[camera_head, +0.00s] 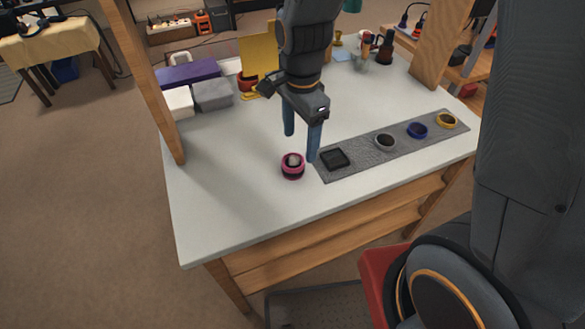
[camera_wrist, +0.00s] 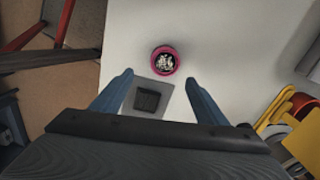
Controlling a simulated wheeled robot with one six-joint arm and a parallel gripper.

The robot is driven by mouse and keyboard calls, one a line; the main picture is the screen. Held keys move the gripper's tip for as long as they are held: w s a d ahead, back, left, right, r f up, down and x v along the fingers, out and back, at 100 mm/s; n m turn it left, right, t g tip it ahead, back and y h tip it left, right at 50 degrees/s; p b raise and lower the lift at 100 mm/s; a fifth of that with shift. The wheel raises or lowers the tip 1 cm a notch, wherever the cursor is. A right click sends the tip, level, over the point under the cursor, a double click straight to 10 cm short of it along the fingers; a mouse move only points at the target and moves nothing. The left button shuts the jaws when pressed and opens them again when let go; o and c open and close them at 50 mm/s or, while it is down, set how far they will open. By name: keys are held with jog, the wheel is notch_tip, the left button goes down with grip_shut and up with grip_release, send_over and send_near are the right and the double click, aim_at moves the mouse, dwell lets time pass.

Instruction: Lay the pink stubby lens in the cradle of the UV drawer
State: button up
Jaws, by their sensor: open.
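The pink stubby lens (camera_head: 293,166) stands on the white table, just left of the end of a grey mat. In the wrist view the pink lens (camera_wrist: 164,60) lies beyond the fingertips, roughly between their lines. My gripper (camera_head: 301,142) is open and empty, with its two blue fingers pointing down above the table near the lens. In the wrist view my gripper (camera_wrist: 160,78) shows its fingers spread on both sides. No UV drawer or cradle can be made out for certain in either view.
The grey mat (camera_head: 355,158) carries a black square holder (camera_head: 334,159), a dark ring (camera_head: 385,142), a blue ring (camera_head: 417,130) and a yellow ring (camera_head: 446,120). Boxes (camera_head: 212,95) and a yellow panel (camera_head: 258,55) stand at the back left. A wooden post (camera_head: 150,90) rises at the left edge. The front left table is clear.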

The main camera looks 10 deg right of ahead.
aim_at(293, 161)
jog(key=shift+w+a+f+m, duration=0.2)
jog(key=shift+a+f+m, duration=0.4)
jog(key=shift+a+m, duration=0.1)
jog(key=shift+f, duration=0.25)
jog(key=shift+f+p, duration=0.7)
jog(key=shift+f, duration=2.95)
jog(key=shift+c, duration=0.4)
jog(key=c, duration=1.3)
jog(key=shift+o, duration=0.2)
jog(key=shift+r, duration=0.1)
notch_tip(293, 161, up, 10)
jog(key=shift+f+b, duration=0.1)
jog(key=shift+b, duration=0.55)
